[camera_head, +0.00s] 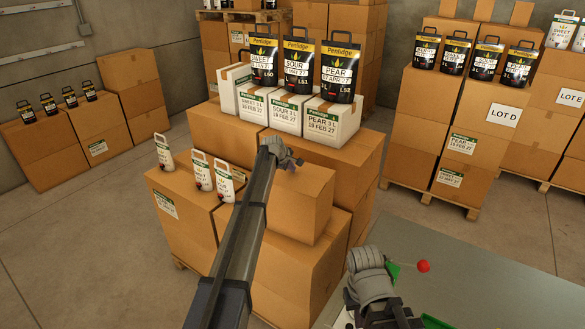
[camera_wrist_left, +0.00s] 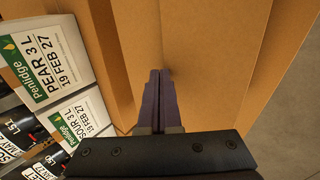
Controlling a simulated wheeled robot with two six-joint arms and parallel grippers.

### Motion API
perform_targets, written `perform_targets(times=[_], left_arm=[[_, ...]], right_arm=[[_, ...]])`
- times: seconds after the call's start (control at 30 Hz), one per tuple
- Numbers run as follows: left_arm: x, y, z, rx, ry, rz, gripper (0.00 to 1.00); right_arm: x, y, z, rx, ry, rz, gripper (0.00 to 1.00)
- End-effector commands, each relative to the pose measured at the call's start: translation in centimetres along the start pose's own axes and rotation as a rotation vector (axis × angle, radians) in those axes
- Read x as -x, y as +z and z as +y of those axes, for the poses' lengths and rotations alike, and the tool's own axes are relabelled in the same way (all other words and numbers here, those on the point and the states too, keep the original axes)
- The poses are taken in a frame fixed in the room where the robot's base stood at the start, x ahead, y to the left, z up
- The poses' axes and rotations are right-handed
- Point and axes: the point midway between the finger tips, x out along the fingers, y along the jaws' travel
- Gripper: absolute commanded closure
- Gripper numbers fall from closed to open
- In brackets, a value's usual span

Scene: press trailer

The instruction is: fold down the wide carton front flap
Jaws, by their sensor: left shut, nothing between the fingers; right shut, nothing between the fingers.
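My left arm reaches over the stack in the head view. My left gripper (camera_head: 293,161) is over the top of a brown carton (camera_head: 306,209) at the stack's near right. In the left wrist view the shut, empty fingers of my left gripper (camera_wrist_left: 158,82) are close to brown cardboard (camera_wrist_left: 205,70); I cannot tell whether they touch it. Cardboard edges run along both sides of them. I cannot tell which panel is the wide carton's front flap. My right gripper (camera_head: 376,293) is low at the bottom right, shut, its fingertips hard to make out.
White labelled boxes (camera_head: 330,121) with black pouches (camera_head: 340,73) stand behind. White pouches (camera_head: 201,173) stand left of my left arm. A grey surface (camera_head: 470,270) with a red knob (camera_head: 423,266) lies at the right. More carton stacks (camera_head: 470,125) stand beyond; floor between is clear.

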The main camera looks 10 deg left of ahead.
Motion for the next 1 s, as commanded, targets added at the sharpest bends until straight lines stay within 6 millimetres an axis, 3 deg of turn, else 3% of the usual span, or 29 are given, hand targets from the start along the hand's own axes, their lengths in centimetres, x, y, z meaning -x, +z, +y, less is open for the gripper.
perform_targets(times=[0.53, 1.0], left_arm=[[1.5, 0.0, -0.6, 0.0, 0.0, 0.0, 1.0], [7.8, 0.0, -0.5, 0.001, 0.0, 0.0, 1.0]], right_arm=[[0.8, 0.1, 0.1, 0.001, 0.0, 0.0, 1.0], [5.8, 0.4, 0.5, 0.0, 0.0, -0.002, 1.0]])
